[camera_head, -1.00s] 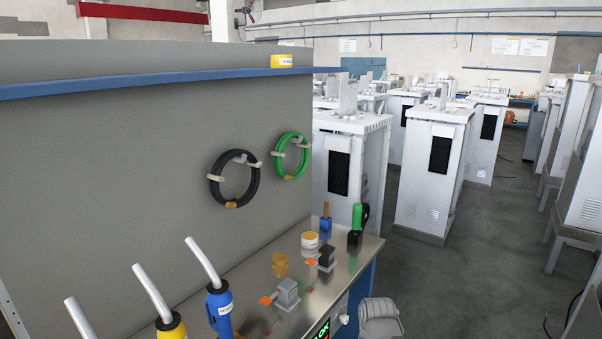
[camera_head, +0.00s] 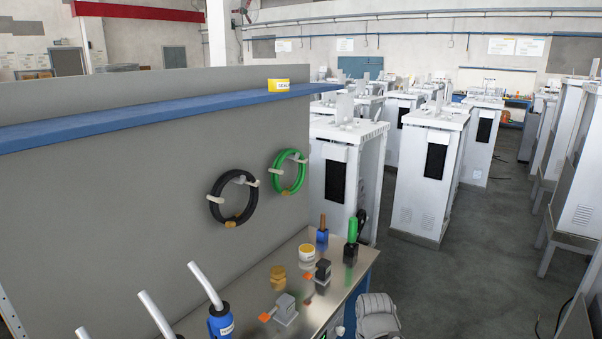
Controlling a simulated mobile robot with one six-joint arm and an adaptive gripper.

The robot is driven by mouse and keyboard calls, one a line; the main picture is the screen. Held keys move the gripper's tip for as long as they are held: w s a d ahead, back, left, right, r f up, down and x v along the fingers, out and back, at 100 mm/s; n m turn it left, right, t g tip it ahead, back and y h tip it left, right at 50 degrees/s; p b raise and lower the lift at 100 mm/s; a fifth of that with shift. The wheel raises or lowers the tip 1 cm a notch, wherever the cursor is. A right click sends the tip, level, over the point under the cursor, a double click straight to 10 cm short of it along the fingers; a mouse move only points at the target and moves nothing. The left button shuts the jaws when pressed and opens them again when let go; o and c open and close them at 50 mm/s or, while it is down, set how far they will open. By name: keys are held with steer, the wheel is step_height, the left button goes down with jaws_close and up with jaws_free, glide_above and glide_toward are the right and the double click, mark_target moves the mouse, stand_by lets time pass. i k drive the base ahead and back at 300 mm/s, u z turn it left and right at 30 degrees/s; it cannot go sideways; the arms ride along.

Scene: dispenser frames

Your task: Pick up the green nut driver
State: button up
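The green nut driver (camera_head: 352,229) stands upright, handle up, at the far right end of the metal bench. Its lower part is hidden in a small black holder (camera_head: 350,254). A black rounded thing, perhaps another tool, is just behind it on the right. A grey part at the bottom edge of the view, in front of the bench, seems to be of my own arm. No fingertips of my gripper show, and nothing touches the nut driver.
A brown-handled tool in a blue holder (camera_head: 322,238) stands left of the driver. A yellow-and-white tub (camera_head: 306,253), amber piece (camera_head: 278,278) and small clamp-like blocks (camera_head: 286,308) lie nearer. A grey panel with a blue shelf (camera_head: 150,117) rises behind the bench (camera_head: 338,286).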

mark_target(352, 223)
steer(key=z, duration=0.45)
steer(key=i, duration=1.1)
steer(key=u, duration=0.45)
